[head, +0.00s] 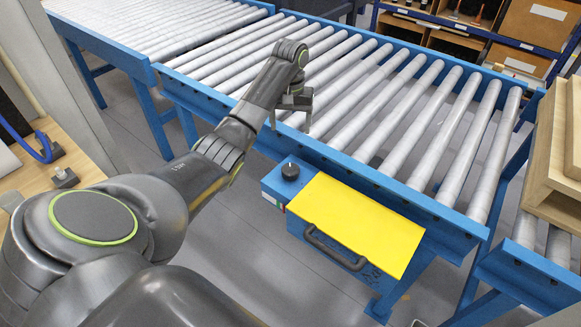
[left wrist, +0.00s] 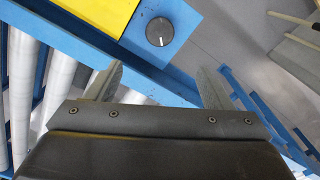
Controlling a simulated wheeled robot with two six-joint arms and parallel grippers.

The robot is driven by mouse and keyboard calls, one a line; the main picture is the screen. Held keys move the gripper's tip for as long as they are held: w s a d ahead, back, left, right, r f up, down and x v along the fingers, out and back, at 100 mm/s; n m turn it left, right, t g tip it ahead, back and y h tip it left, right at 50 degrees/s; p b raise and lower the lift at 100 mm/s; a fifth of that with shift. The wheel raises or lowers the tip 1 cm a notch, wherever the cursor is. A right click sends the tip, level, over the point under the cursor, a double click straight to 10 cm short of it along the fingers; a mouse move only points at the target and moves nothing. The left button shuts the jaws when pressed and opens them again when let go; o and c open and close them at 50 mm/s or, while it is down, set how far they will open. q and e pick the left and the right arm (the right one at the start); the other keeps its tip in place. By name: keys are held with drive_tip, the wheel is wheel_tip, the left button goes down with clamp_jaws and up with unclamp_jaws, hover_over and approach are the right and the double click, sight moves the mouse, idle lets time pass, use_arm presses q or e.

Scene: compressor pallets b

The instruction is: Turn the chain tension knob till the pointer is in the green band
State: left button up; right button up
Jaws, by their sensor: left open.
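The chain tension knob (head: 290,171) is a small black round knob on a blue housing at the left end of the yellow cover. It also shows in the left wrist view (left wrist: 160,31), with a white mark on its top. A small scale plate with a bit of green (head: 273,201) shows on the side of the blue housing; its pointer is too small to read. My left gripper (head: 293,115) is open and empty above the near rail of the conveyor, up and beyond the knob. In the left wrist view its two fingers (left wrist: 160,85) stand apart, with the knob ahead between them. My right gripper is not in view.
The yellow cover (head: 355,222) has a black handle (head: 335,250) on its front. The roller conveyor (head: 400,110) with blue rails runs behind it. A wooden bench (head: 45,165) with a blue cable is at left. Shelves with boxes (head: 535,20) stand at back right.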

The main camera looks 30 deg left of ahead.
use_arm(q)
drive_tip(key=b, duration=0.7)
hover_over(290, 169)
wheel_tip(290, 169, down, 9)
drive_tip(key=shift+r, duration=0.1)
wheel_tip(290, 169, down, 8)
drive_tip(key=shift+w+f, duration=0.1)
drive_tip(key=shift+f, duration=0.05)
